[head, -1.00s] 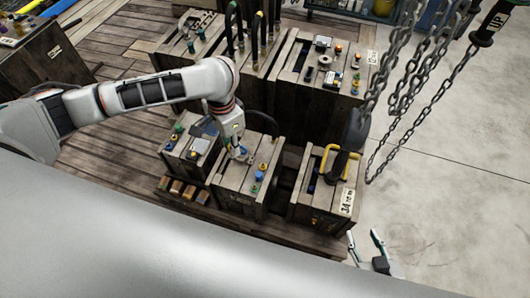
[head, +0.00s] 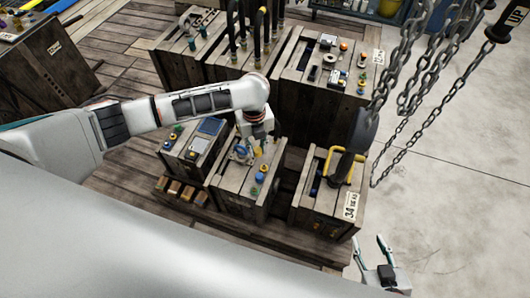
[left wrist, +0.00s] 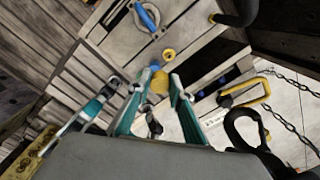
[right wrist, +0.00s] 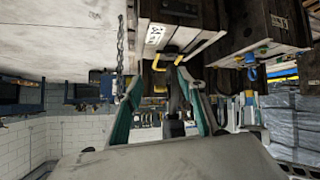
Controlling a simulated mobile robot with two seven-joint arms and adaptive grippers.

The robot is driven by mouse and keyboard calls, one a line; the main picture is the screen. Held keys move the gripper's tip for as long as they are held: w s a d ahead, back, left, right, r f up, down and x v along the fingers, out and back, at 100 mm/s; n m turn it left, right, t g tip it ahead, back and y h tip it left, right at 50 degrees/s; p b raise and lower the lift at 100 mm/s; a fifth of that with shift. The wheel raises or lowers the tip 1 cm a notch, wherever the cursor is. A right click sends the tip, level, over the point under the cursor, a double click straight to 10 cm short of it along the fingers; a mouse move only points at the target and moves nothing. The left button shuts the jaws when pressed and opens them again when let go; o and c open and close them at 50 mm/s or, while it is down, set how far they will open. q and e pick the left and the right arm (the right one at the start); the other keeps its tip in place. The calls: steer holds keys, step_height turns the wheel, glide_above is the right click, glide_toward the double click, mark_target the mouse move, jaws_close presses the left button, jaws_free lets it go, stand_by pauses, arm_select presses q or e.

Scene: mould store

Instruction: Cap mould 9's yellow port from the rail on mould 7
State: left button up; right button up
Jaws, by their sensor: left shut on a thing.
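My left gripper (head: 257,149) is over the middle crate (head: 229,198), whose number I cannot read. In the left wrist view its teal fingers (left wrist: 158,86) are shut on a small yellow cap (left wrist: 160,84). A yellow fitting (left wrist: 169,54) and a blue one (left wrist: 155,68) show just beyond it; I cannot tell whether the cap touches anything. In the head view a yellow fitting (head: 263,168) and a blue fitting (head: 260,178) stand on this crate. My right gripper (head: 369,242) is open and empty over the floor, right of the crates; its spread fingers show in the right wrist view (right wrist: 160,85).
A crate with a yellow handle (head: 352,157) and a "34" label (head: 350,206) stands at right. Chains (head: 405,140) and a dark hook (head: 364,130) hang near it. A smaller crate (head: 178,152) is at left; taller crates (head: 322,110) stand behind. The right floor (head: 455,200) is clear.

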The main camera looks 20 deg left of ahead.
arm_select(q)
steer(key=f+m, duration=0.2)
steer(key=m, duration=0.1)
steer(key=w+d+f+m+b, duration=0.1)
steer(key=m, duration=0.2)
steer(key=w+f+m, duration=0.1)
steer(key=f+m, duration=0.1)
steer(key=m, duration=0.1)
steer(key=shift+d+f+m, duration=0.3)
steer(key=shift+d+f, duration=0.05)
steer(key=shift+w+f+m, duration=0.15)
steer(key=shift+f+m, duration=0.15)
steer(key=shift+m, duration=0.2)
steer(key=shift+f+b, duration=1.15)
steer(key=shift+f, duration=0.65)
steer(key=shift+f+b, duration=0.5)
steer(key=shift+f, duration=0.1)
arm_select(e)
steer(key=shift+w+f, duration=0.25)
steer(key=shift+f, duration=0.75)
steer(key=shift+s+a+f, duration=0.15)
steer(key=shift+s+f, duration=0.05)
